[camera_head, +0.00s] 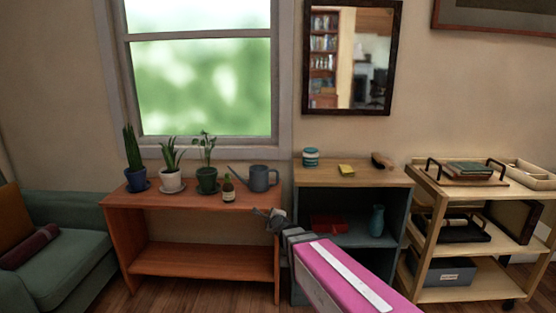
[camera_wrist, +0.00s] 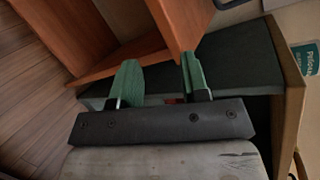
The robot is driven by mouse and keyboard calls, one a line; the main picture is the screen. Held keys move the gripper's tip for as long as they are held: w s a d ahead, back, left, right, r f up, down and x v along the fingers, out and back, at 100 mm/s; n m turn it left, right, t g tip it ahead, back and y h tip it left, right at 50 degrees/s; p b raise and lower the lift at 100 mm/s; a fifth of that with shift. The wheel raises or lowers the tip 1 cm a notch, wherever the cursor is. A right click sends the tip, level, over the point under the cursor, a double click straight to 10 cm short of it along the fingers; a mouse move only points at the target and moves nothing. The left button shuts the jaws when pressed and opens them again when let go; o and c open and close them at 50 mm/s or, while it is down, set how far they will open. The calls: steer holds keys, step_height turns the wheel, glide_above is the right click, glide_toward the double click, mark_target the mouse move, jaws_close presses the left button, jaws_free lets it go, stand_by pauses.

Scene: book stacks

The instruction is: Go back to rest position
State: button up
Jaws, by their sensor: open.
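My gripper (camera_head: 272,217) is in front of the gap between the orange-brown shelf (camera_head: 190,204) and the dark shelf unit (camera_head: 350,176) with a light wooden top. My pink arm reaches up to it from the bottom of the head view. In the wrist view my gripper (camera_wrist: 160,78) shows two green fingers standing apart with nothing between them. Past the fingers there are orange-brown boards and a dark panel with a wooden edge, seen at a tilt.
The dark unit holds a red item (camera_head: 328,224) and a teal vase (camera_head: 376,220). A wooden cart (camera_head: 470,262) stands right, a green sofa (camera_head: 62,270) left.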

steer(key=s+d+f+n+g+h, duration=0.2)
steer(key=s+d+f+n+g, duration=0.3)
steer(key=s+d+n, duration=0.4)
steer(key=s+d+f+n+g+h, duration=0.2)
steer(key=s+d+f+n+g, duration=0.3)
steer(key=s+d+n+g, duration=0.3)
steer(key=s+d+n, duration=0.2)
steer(key=s+d, duration=0.2)
steer(key=shift+f, duration=0.2)
